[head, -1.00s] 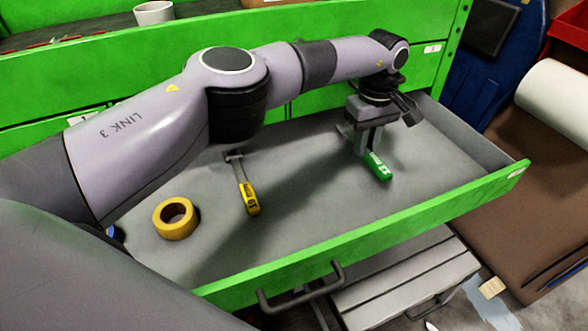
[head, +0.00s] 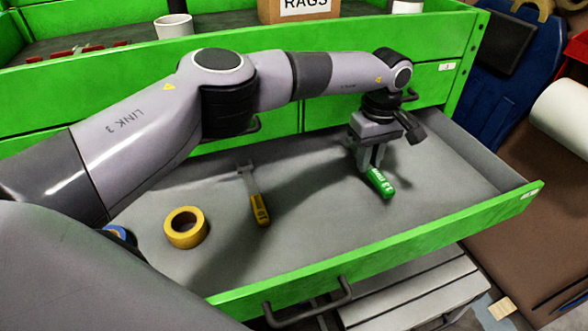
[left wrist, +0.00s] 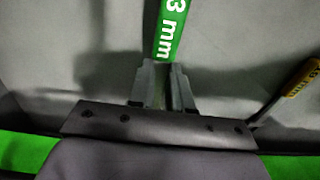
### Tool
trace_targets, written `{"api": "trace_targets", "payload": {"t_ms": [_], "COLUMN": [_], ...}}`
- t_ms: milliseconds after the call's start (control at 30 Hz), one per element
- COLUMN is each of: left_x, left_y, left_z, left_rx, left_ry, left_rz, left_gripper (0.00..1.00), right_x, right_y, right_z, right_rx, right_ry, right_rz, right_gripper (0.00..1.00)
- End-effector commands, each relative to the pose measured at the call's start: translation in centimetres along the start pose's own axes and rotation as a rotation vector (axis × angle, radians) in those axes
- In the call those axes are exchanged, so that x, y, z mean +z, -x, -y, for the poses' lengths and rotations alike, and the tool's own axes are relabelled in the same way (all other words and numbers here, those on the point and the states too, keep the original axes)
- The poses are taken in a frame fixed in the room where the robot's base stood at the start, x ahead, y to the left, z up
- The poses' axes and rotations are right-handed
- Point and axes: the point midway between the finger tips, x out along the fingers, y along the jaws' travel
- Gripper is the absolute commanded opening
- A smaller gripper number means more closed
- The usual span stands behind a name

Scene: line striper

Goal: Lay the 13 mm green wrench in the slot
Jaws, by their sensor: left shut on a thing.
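The green wrench (head: 381,183), its handle marked 13 mm, is at the right part of the open drawer. My left gripper (head: 371,163) is shut on it, pointing down, with the labelled handle sticking out toward the drawer front. In the left wrist view the green handle (left wrist: 172,30) runs up from between the fingertips (left wrist: 163,82). The wrench's metal part is mostly hidden by the gripper. I cannot tell whether the wrench touches the drawer floor. I cannot make out the slot. My right gripper is not in view.
A white cup (head: 174,27), red items (head: 75,52) and a RAGS box (head: 298,10) stand on the cabinet top.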

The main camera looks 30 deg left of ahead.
Motion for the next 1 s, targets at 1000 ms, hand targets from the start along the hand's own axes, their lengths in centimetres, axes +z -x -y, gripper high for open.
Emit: {"api": "trace_targets", "payload": {"t_ms": [1000], "left_x": [-3.8], "left_y": [0.1], "left_z": [13.3], "left_rx": [0.001], "left_ry": [0.0], "left_rz": [-0.001], "left_gripper": [0.0], "right_x": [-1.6], "right_y": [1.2], "right_z": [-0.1], "right_rx": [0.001], "right_ry": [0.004], "right_rz": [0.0], "right_gripper": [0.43]}}
